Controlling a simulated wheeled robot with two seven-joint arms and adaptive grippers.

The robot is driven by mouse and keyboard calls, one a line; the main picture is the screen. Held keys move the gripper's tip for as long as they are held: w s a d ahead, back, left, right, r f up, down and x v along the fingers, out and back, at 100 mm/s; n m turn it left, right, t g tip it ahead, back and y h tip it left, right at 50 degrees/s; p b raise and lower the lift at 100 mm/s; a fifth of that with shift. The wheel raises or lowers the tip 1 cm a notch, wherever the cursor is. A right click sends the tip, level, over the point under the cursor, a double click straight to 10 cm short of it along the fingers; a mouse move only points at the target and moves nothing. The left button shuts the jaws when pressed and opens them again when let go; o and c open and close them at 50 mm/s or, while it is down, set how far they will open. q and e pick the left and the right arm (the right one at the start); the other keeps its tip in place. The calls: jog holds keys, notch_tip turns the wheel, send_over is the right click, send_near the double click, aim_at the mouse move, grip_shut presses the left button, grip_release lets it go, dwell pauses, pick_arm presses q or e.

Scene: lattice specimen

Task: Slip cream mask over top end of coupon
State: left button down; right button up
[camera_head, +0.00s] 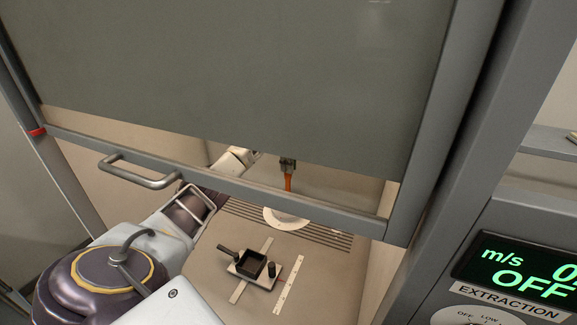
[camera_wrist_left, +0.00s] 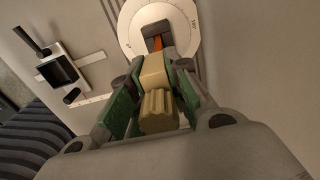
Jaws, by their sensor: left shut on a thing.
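My left gripper (camera_head: 288,163) is partly hidden behind the sash, with only its dark lower end showing above the coupon. In the left wrist view its green-padded fingers (camera_wrist_left: 156,95) are shut on the cream mask (camera_wrist_left: 155,72), which has a ribbed near end. The orange coupon (camera_head: 288,183) stands upright on a white round disc (camera_head: 284,221). In the left wrist view the coupon (camera_wrist_left: 157,43) shows just beyond the mask, in line with it. I cannot tell whether the mask touches or covers the coupon's top. My right gripper is out of view.
The grey sash (camera_head: 240,70) hangs low, with its bottom bar and handle (camera_head: 140,180) above my left arm. A black open box (camera_head: 251,264) sits on a pale plate nearer me, with a pale ruler strip (camera_head: 288,284) beside it. A slotted strip (camera_head: 325,236) lies around the disc.

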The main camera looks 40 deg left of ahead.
pick_arm(q)
jog(key=shift+f, duration=1.4)
dwell(0.4)
jog(key=c, duration=0.8)
grip_release()
jog(key=shift+r, duration=0.2)
jog(key=shift+r+p, duration=0.5)
jog(key=shift+r, duration=1.85)
jog(key=shift+r, duration=0.1)
